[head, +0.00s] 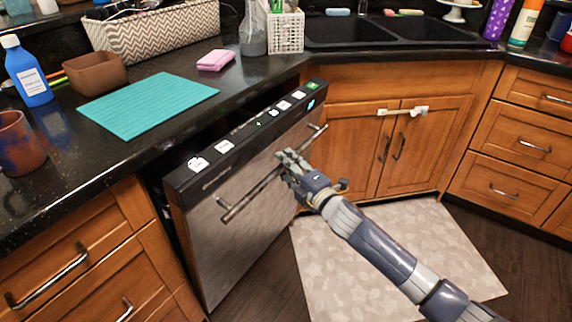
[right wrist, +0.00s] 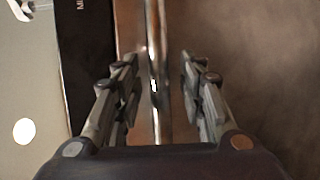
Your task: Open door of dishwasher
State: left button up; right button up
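The dishwasher door (head: 238,240) has a steel front and a black top edge with lit buttons. It is tilted slightly outward at the top, with a dark gap behind it under the counter. Its long bar handle (head: 247,196) runs across the front. My right gripper (head: 287,160) is at the handle, right of its middle. In the right wrist view, the handle (right wrist: 157,50) runs between the two spread fingers of my right gripper (right wrist: 158,75), with visible space on both sides. My left gripper is in neither view.
Wooden drawers (head: 85,265) stand left of the dishwasher, and a sink cabinet (head: 400,150) with a white latch stands right. A patterned mat (head: 390,250) lies on the floor under my right arm. The black counter (head: 130,150) holds a teal mat (head: 150,103).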

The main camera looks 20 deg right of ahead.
jog(key=shift+w+a, duration=0.15)
jog(key=shift+w, duration=0.45)
grip_shut()
jog(key=shift+f, duration=0.1)
